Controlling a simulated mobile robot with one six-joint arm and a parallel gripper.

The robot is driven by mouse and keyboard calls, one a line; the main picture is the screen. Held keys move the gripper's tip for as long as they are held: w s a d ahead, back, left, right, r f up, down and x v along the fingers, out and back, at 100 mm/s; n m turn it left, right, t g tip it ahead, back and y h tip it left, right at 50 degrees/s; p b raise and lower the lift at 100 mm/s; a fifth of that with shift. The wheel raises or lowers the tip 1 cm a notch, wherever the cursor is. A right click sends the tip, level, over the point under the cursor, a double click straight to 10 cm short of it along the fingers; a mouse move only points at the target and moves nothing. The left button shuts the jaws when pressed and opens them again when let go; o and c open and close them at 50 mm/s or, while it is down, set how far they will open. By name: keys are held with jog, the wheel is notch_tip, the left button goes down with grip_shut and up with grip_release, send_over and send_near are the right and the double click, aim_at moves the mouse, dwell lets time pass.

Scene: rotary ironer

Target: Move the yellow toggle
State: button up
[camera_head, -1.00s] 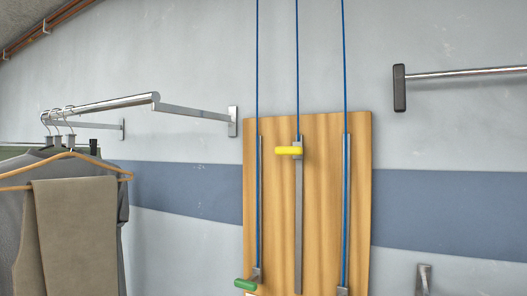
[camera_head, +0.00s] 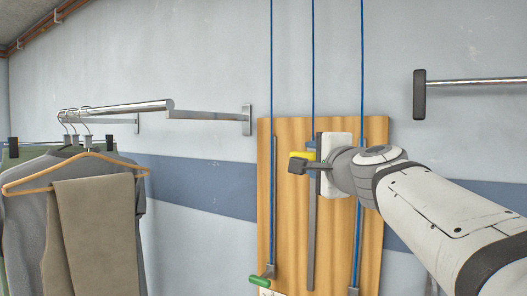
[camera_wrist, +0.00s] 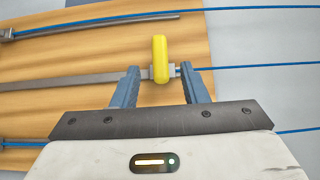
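The yellow toggle (camera_head: 299,155) sits near the top of the middle metal track (camera_head: 312,235) on the wooden board (camera_head: 335,250). A blue cord runs up from it. In the head view my gripper (camera_head: 298,166) is at the toggle and partly hides it. In the wrist view the yellow toggle (camera_wrist: 160,58) stands just beyond and between the two blue fingertips (camera_wrist: 160,78). My gripper is open, with a visible gap on each side of the toggle. Contact is not visible.
A green toggle (camera_head: 260,281) is at the bottom of the left track (camera_head: 273,200). A right track (camera_head: 357,240) runs partly behind my arm. Clothes on hangers (camera_head: 95,215) hang from a rail at left. A metal bar (camera_head: 470,82) projects at upper right.

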aim_at(300, 155)
jog(key=w, duration=0.5)
jog(key=w+a, duration=0.1)
jog(key=w, duration=0.1)
jog(key=shift+w+a+p, duration=0.1)
jog(key=shift+w+p, duration=0.15)
jog(key=shift+p, duration=0.15)
jog(key=shift+c, duration=0.3)
grip_shut()
